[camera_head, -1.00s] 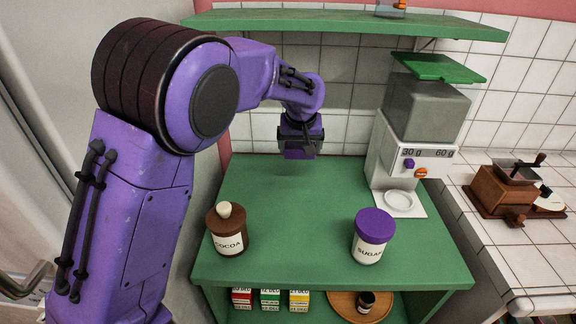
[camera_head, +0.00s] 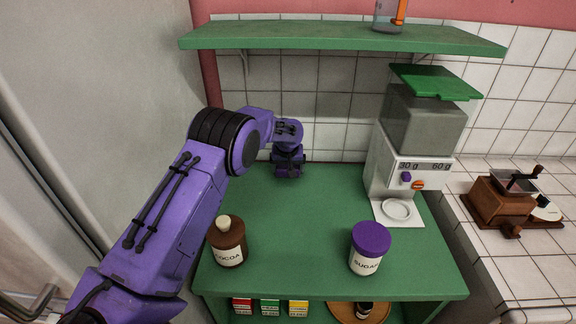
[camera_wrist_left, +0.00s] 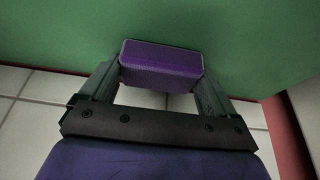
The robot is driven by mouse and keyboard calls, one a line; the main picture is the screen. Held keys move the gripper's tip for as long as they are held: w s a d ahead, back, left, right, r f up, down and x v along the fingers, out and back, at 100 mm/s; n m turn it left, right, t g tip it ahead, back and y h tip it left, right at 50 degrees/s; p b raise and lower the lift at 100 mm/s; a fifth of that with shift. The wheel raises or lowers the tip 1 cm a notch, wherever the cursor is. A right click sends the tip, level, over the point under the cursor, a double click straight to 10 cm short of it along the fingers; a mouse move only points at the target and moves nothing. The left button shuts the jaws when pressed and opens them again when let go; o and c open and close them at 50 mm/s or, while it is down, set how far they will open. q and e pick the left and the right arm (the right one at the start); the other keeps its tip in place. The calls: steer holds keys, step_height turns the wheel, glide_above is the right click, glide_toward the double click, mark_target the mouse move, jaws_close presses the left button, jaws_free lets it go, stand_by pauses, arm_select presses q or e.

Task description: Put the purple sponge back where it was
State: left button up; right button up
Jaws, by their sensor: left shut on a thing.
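The purple sponge (camera_wrist_left: 160,66) is a small block between the two fingers of my left gripper (camera_wrist_left: 158,85) in the left wrist view. The fingers are shut on its two ends. In the head view my left gripper (camera_head: 288,172) points down at the back left of the green shelf top, near the tiled wall. There the sponge is hard to tell from my purple wrist. The wrist view shows the sponge against the green surface; I cannot tell whether it touches it. My right gripper is in neither view.
The green shelf top (camera_head: 300,225) holds a brown cocoa jar (camera_head: 228,243) at front left, a purple-lidded sugar jar (camera_head: 368,250) at front right and a white dispenser (camera_head: 410,150) at back right. Its middle is clear. A green upper shelf (camera_head: 340,36) overhangs the back. A grinder (camera_head: 500,200) stands farther right.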

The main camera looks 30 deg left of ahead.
arm_select(q)
steer(key=shift+f, duration=0.2)
steer(key=o, duration=0.7)
steer(key=shift+c, duration=0.2)
steer(key=shift+r, duration=0.3)
steer(key=b+v, duration=0.1)
steer(key=v, duration=1)
steer(key=shift+r, duration=0.4)
steer(key=shift+d, duration=0.1)
